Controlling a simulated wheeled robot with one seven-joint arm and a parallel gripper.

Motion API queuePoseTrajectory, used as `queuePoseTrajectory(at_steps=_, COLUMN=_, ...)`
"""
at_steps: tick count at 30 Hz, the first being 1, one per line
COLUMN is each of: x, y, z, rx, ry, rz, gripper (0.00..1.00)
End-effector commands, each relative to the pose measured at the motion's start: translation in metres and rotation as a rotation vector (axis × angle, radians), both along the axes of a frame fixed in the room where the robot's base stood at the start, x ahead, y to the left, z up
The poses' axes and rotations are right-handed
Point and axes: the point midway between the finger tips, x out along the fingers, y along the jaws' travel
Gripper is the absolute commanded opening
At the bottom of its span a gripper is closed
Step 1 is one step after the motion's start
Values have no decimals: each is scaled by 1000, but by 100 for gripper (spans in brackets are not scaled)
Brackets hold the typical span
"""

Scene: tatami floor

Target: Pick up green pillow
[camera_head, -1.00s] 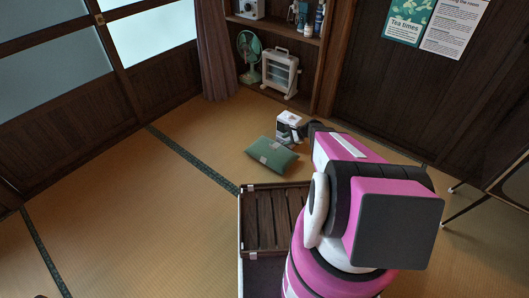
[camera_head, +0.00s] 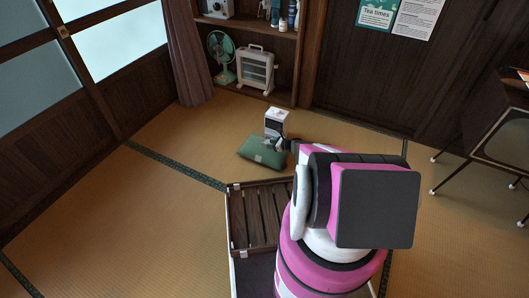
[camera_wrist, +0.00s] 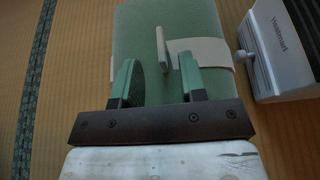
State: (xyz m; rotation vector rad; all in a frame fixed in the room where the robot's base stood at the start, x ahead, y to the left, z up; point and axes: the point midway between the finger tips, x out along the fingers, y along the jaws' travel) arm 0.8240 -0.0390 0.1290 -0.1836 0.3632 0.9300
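The green pillow (camera_head: 260,153) lies on the tatami floor, with a pale band across it. In the wrist view the pillow (camera_wrist: 145,28) fills the upper middle, its pale band (camera_wrist: 215,52) running to the right. My gripper (camera_wrist: 160,78) is open, its two fingers spread apart over the pillow with green cloth showing between them. I cannot tell whether the fingertips touch the cloth. In the head view my arm reaches to the pillow's right side and hides part of that edge.
A white heater-like box (camera_head: 276,122) stands just behind the pillow; it is close on the right in the wrist view (camera_wrist: 285,50). A dark slatted wooden rack (camera_head: 258,215) is in front. Shelves with a fan (camera_head: 221,55) and heater (camera_head: 256,70) stand behind. Floor at left is clear.

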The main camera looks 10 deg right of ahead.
Motion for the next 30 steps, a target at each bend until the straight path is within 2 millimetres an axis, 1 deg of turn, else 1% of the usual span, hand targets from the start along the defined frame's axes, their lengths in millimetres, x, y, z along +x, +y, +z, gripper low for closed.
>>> queuePoseTrajectory(at_steps=5, x=6, y=7, z=-5, rx=-1, ry=0, rz=0, gripper=38)
queuePoseTrajectory(at_steps=12, x=26, y=31, z=-18, rx=0, ry=0, rz=1, gripper=38)
queuePoseTrajectory(at_steps=15, x=30, y=38, z=-21, rx=-1, ry=0, rz=0, gripper=38)
queuePoseTrajectory(at_steps=22, x=31, y=40, z=-21, rx=-2, ry=0, rz=-1, gripper=38)
queuePoseTrajectory(at_steps=23, x=31, y=40, z=-21, rx=-2, ry=0, rz=-1, gripper=32)
queuePoseTrajectory(at_steps=24, x=31, y=40, z=-21, rx=-2, ry=0, rz=-1, gripper=19)
queuePoseTrajectory(at_steps=26, x=30, y=40, z=-21, rx=-1, ry=0, rz=0, gripper=0)
queuePoseTrajectory(at_steps=30, x=30, y=39, z=-21, rx=-1, ry=0, rz=0, gripper=0)
